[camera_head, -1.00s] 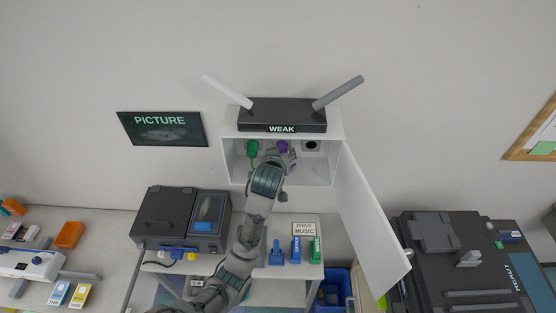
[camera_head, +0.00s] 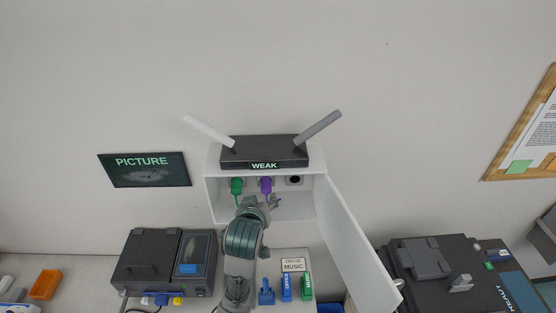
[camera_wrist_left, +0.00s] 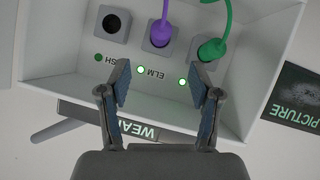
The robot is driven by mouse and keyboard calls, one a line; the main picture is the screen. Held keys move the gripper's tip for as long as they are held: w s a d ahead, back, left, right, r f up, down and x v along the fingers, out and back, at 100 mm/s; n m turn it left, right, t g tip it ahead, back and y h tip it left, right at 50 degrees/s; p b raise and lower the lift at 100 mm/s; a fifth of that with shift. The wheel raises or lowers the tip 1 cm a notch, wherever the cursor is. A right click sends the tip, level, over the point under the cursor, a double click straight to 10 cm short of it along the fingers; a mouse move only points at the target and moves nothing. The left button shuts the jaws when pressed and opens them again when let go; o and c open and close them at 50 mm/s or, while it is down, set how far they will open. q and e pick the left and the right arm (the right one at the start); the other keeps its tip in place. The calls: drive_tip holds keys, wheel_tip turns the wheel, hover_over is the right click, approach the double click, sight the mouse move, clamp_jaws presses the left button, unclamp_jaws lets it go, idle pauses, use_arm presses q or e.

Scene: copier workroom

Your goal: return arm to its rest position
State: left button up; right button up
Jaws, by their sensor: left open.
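My left gripper (camera_head: 262,203) is open and empty in front of the white wall cabinet (camera_head: 212,196), just below the purple plug. In the left wrist view its two fingers (camera_wrist_left: 167,75) stand apart with nothing between them. The purple plug (camera_head: 266,185) and the green plug (camera_head: 237,186) sit in grey sockets inside the cabinet; both also show in the wrist view, purple (camera_wrist_left: 161,33) and green (camera_wrist_left: 211,49). A third socket (camera_wrist_left: 112,22) is empty. Two green lights are lit and one is dark. My right gripper is not in view.
The cabinet door (camera_head: 357,245) hangs open on the right. A black box reading WEAK (camera_head: 264,152) with two antennas tops the cabinet. A black device (camera_head: 150,262), blue and green upright items (camera_head: 286,287) and a dark machine (camera_head: 425,262) stand below.

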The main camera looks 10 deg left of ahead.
use_arm(q)
drive_tip(key=shift+f, duration=0.1)
drive_tip(key=s+a+f+m+g, duration=0.15)
drive_tip(key=s+f, duration=0.35)
drive_tip(key=f, duration=0.6)
drive_tip(key=s+a+f+m+g, duration=0.1)
drive_tip(key=s+f+m+g, duration=0.2)
drive_tip(key=f, duration=0.8)
drive_tip(key=s+a+f+m+g+h, duration=0.1)
drive_tip(key=s+f+g, duration=0.1)
drive_tip(key=s+f, duration=0.7)
drive_tip(key=s+a+f+m+g, duration=0.15)
drive_tip(key=s+f, duration=0.45)
drive_tip(key=s, duration=0.6)
wheel_tip(320, 180, down, 29)
drive_tip(key=s+g+b, duration=0.1)
drive_tip(key=g+b, duration=0.1)
drive_tip(key=b, duration=0.3)
drive_tip(key=s+a+f+b, duration=0.1)
drive_tip(key=s+f+b, duration=0.1)
drive_tip(key=s+f, duration=0.7)
drive_tip(key=s+a+f+g+b, duration=0.1)
drive_tip(key=s+f+b, duration=0.1)
drive_tip(key=s+f, duration=0.7)
wheel_tip(320, 180, down, 4)
drive_tip(key=shift+a+f, duration=0.1)
drive_tip(key=shift+a, duration=0.25)
